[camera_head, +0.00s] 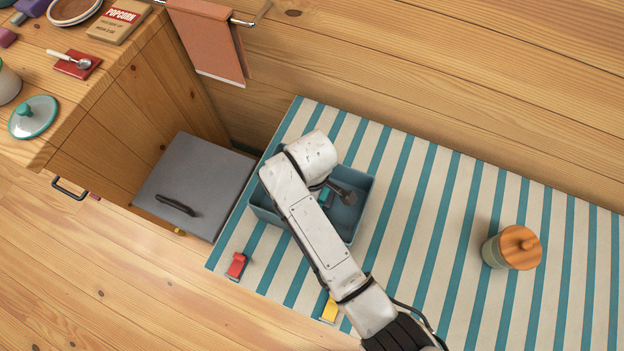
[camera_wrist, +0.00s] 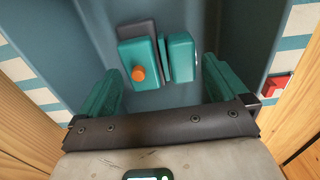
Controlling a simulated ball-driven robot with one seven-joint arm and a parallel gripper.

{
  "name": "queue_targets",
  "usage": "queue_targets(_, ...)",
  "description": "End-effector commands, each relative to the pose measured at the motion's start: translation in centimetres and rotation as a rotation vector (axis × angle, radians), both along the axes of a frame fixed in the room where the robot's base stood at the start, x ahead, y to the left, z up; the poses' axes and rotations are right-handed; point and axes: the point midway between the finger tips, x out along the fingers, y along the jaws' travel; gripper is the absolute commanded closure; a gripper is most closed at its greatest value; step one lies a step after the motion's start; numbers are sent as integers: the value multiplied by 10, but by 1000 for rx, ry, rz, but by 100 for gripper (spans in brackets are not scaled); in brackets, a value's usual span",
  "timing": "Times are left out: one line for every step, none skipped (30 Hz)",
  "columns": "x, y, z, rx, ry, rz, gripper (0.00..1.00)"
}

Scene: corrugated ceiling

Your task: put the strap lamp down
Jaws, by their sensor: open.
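The strap lamp (camera_wrist: 138,62) shows in the wrist view as a teal block with an orange knob and dark grey and teal parts beside it. It appears to lie on the floor of a blue bin (camera_wrist: 75,45). My gripper (camera_wrist: 160,78) is open, its two teal fingers spread on either side below the lamp in the picture, with clear gaps to it. In the head view the bin (camera_head: 366,189) stands on the striped mat. My arm hides much of it, and only a teal and dark patch shows beside the arm, which I cannot tell apart as lamp or gripper.
A red object (camera_head: 237,266) and a yellow one (camera_head: 329,310) lie on the mat (camera_head: 420,220). A jar with a wooden lid (camera_head: 518,247) stands at right. A grey lidded box (camera_head: 197,185) is left of the bin. The mat between bin and jar is clear.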

Motion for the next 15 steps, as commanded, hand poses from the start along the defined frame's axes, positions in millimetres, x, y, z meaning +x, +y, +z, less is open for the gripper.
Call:
queue_targets(1,0,12,3,-4,-1,0)
queue_targets(1,0,18,3,-4,-1,0)
queue_targets(1,0,26,3,-4,-1,0)
queue_targets(1,0,33,4,-4,-1,0)
queue_targets(1,0,39,3,-4,-1,0)
queue_targets(1,0,47,3,-4,-1,0)
queue_targets(1,1,53,3,-4,-1,0)
queue_targets(1,1,59,3,-4,0,0)
queue_targets(1,1,66,2,-3,0,0)
queue_targets(0,0,71,2,-3,0,0)
queue_targets(1,1,75,2,-3,0,0)
queue_targets(1,1,81,2,-2,0,0)
queue_targets(1,1,84,2,-3,0,0)
queue_targets(1,1,87,2,-2,0,0)
queue_targets(0,0,91,1,-1,0,0)
